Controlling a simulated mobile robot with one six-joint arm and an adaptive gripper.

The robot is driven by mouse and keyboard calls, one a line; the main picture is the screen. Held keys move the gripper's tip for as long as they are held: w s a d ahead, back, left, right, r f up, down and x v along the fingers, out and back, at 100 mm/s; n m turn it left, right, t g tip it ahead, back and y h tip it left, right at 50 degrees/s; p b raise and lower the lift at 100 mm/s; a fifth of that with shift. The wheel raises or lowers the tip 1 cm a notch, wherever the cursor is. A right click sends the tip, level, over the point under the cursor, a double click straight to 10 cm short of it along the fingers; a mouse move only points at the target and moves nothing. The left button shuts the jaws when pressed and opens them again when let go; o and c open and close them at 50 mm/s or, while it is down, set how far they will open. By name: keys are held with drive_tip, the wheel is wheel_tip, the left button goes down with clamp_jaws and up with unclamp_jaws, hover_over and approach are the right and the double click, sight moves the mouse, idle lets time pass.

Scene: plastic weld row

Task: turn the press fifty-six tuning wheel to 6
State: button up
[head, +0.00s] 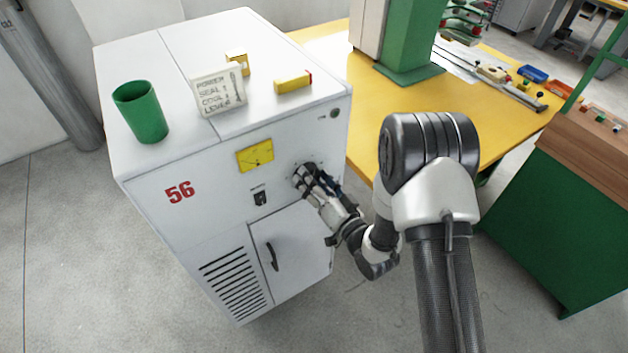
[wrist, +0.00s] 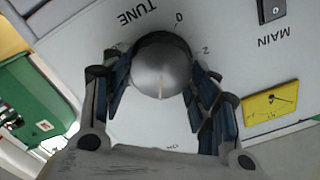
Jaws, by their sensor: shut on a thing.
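The tuning wheel (wrist: 160,66) is a smooth grey round knob on the white front of the cabinet marked 56 (head: 215,170). In the wrist view the word TUNE and the numerals 0 and 2 show around it; other scale marks are hidden by the fingers or too small to read. A thin light line on the wheel points toward the bottom of the wrist picture. My gripper (wrist: 160,78) is shut on the wheel, one dark finger on each side. In the head view my gripper (head: 303,174) covers the wheel at the panel's right.
A yellow meter (head: 255,157) and the MAIN switch (head: 260,198) sit left of my gripper. Below is a door with a dark handle (head: 271,256). A green cup (head: 141,112), a lettered card (head: 219,91) and a yellow block (head: 293,82) stand on top. A yellow table (head: 400,110) is behind.

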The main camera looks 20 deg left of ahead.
drive_tip(key=o, duration=1)
drive_tip(key=shift+o, duration=0.2)
drive_tip(key=shift+s, duration=0.1)
drive_tip(key=v, duration=1.2)
